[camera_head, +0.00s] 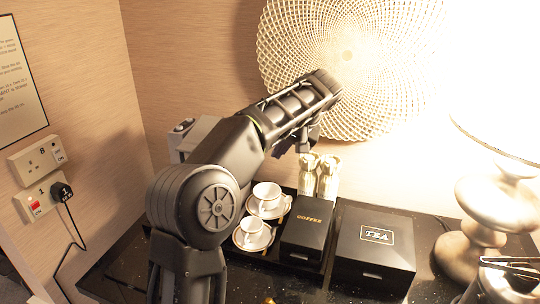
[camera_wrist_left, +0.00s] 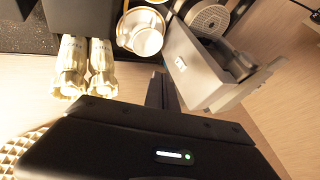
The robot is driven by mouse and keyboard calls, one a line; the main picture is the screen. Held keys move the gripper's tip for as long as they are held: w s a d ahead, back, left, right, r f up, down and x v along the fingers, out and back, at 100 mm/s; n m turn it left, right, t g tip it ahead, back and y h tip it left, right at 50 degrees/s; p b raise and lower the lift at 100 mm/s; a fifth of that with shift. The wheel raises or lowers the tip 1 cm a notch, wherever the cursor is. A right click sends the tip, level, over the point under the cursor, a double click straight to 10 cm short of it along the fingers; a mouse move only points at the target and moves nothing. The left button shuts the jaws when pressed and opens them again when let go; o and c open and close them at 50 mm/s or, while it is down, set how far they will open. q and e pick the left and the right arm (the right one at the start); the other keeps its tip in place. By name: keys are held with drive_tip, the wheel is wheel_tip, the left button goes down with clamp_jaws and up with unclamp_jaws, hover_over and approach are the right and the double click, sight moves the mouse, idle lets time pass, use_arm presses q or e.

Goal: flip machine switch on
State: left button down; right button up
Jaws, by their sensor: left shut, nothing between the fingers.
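The grey machine (camera_head: 185,138) stands in the corner at the back left, mostly hidden behind my left arm in the head view. In the left wrist view the machine (camera_wrist_left: 205,60) shows its grey body, a round grille and a small light patch (camera_wrist_left: 181,63) on its near face; I cannot tell whether that patch is the switch or its state. My left gripper (camera_head: 279,150) is shut and empty, hanging below the wrist above the tray. In the left wrist view its dark fingers (camera_wrist_left: 162,90) appear close to the machine's edge; contact is unclear.
Two white cups (camera_head: 266,194) on saucers, a coffee box (camera_head: 307,232), a tea box (camera_head: 374,245) and two gold-wrapped items (camera_head: 318,176) crowd the counter. A lamp (camera_head: 490,215) stands at right. Wall sockets (camera_head: 38,200), one with a red switch and plug, are at left.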

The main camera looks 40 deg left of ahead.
use_arm(q)
drive_tip(key=a+f+p, duration=0.3)
drive_tip(key=a+f, duration=0.5)
drive_tip(key=a, duration=0.1)
drive_tip(key=shift+w+f+p, duration=0.3)
drive_tip(key=shift+w+p, duration=0.1)
idle(0.4)
